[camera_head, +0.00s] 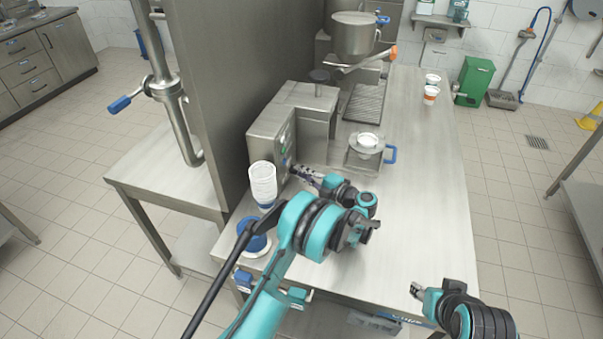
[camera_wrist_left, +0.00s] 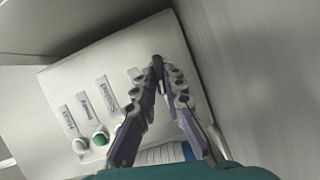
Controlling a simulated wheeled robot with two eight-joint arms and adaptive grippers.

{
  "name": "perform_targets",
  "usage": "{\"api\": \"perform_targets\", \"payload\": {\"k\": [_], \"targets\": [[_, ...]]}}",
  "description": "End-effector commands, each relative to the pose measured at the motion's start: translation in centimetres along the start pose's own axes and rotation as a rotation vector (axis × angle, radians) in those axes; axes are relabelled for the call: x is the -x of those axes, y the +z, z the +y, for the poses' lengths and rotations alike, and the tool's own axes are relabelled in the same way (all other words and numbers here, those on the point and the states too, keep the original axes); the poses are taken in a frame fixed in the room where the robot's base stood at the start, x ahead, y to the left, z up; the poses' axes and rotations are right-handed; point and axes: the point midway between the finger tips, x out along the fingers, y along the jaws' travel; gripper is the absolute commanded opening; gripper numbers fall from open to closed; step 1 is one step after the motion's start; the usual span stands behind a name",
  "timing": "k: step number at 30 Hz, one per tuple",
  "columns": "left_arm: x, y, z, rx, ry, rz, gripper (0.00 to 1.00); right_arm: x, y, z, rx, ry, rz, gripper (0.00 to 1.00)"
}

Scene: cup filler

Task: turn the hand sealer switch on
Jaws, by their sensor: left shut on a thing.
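A steel machine (camera_head: 292,120) stands on the steel table, with a control panel (camera_head: 285,140) on its near side. In the left wrist view the pale panel (camera_wrist_left: 150,40) shows tilted, with a row of labels and a white button (camera_wrist_left: 79,145), a green button (camera_wrist_left: 99,139) and a blue one (camera_wrist_left: 118,130). My left gripper (camera_head: 298,170) is at the panel. Its fingertips (camera_wrist_left: 162,68) meet, shut on a small part beside the partly covered label, apparently the hand sealer switch, which they hide. My right gripper (camera_head: 417,291) is over the table's near right; its jaw opening is unclear.
A cup station with a blue handle (camera_head: 390,154) is right of the machine. Cups (camera_head: 431,95) stand farther back. A tall steel wall (camera_head: 210,80) borders the left. The table's right side is clear.

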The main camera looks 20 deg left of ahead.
Motion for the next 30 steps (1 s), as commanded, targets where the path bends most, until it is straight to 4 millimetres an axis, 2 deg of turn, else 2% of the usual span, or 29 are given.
{"api": "perform_targets", "payload": {"k": [30], "targets": [[-0.16, 0.43, 0.72, -0.880, -0.367, -0.001, 0.00, 0.89, -0.64, 0.00, 0.000, 0.000, 0.000, 0.40]]}}
